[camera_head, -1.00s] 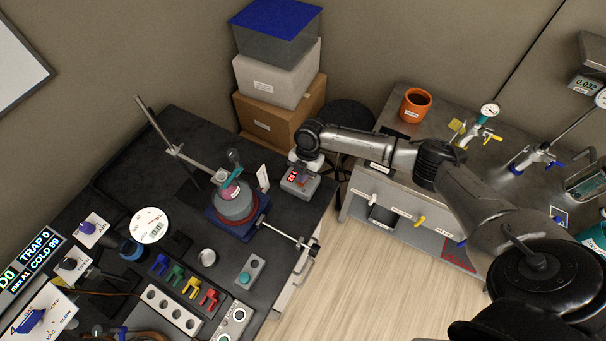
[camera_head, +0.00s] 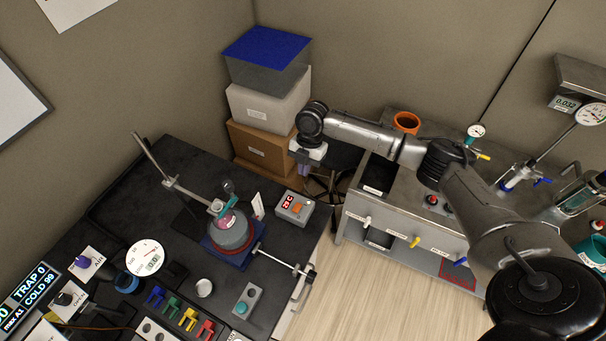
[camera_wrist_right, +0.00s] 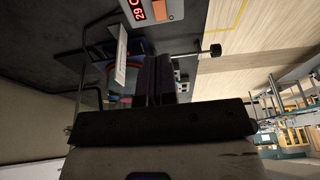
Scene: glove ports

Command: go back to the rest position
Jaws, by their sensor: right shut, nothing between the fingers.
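My right arm reaches in from the right in the head view. Its gripper (camera_head: 303,170) hangs in the air beyond the dark bench's right edge, near the stacked boxes. In the right wrist view its dark fingers (camera_wrist_right: 154,78) are together, with nothing held between them. A grey control box (camera_head: 295,207) with a red display and an orange button stands on the bench, clear of the gripper. Part of it also shows at the top of the right wrist view (camera_wrist_right: 152,10). My left gripper is not in view.
A round flask (camera_head: 232,230) in a blue-based heater stands on the bench, beside a clamp stand (camera_head: 154,160). Stacked boxes (camera_head: 262,145) stand behind the gripper. A metal side bench (camera_head: 400,215) with an orange mug (camera_head: 406,122) lies under my right arm.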

